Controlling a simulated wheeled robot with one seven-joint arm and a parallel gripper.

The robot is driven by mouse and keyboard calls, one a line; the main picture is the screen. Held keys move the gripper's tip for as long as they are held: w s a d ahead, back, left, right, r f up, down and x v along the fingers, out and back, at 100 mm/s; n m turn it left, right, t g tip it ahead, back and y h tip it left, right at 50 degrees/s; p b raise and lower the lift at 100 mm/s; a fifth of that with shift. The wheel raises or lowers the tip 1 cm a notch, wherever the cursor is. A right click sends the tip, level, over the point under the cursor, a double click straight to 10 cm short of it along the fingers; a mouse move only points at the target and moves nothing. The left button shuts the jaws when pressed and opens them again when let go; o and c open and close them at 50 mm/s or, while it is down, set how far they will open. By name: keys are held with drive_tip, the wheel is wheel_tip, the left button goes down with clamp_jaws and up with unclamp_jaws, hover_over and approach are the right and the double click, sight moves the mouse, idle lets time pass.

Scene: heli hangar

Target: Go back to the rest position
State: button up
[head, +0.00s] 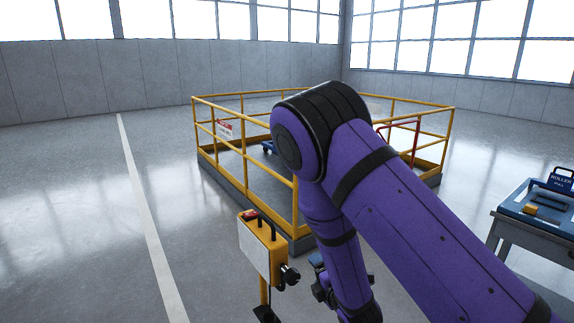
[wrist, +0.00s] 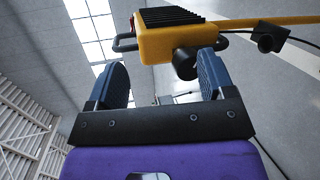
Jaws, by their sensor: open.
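My gripper (wrist: 160,82) is open in the wrist view, its two blue fingers spread wide with nothing held between them. A yellow control box (wrist: 160,42) with a black ribbed face is just beyond the fingertips. Its black knob (wrist: 186,64) shows near the right finger; I cannot tell whether they touch. In the head view the same yellow box (head: 258,250) stands on a post, with a red part on top and a black knob on its right side. My purple arm is bent over to the right of it, and my gripper is mostly hidden behind the arm there.
A yellow railing (head: 245,160) encloses a low platform behind my arm. A blue-topped bench (head: 540,205) with a small yellow block (head: 530,210) stands at the right. The shiny grey floor (head: 60,220) at the left is clear, crossed by a white line (head: 148,225).

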drive_tip(key=s+d+r+m+g+h, duration=0.2)
drive_tip(key=d+r+m, duration=0.45)
drive_tip(key=r, duration=0.45)
drive_tip(key=s+d+r+m+g+h, duration=0.1)
drive_tip(key=d+r+m+g+h, duration=0.15)
drive_tip(key=d+r+m, duration=0.65)
drive_tip(key=s+d+r+m+g, duration=0.1)
drive_tip(key=s+d+r+m, duration=0.1)
drive_tip(key=s+r, duration=0.3)
drive_tip(key=s+d+r+m+g+h, duration=0.1)
drive_tip(key=s+r+m, duration=0.3)
drive_tip(key=s, duration=0.8)
drive_tip(key=s+d+r+m+g, duration=0.2)
drive_tip(key=s+r, duration=0.3)
drive_tip(key=s, duration=0.4)
drive_tip(key=shift+s+d+r+m+g, duration=0.3)
drive_tip(key=shift+d+r+m+g, duration=0.1)
drive_tip(key=shift+d+m, duration=0.1)
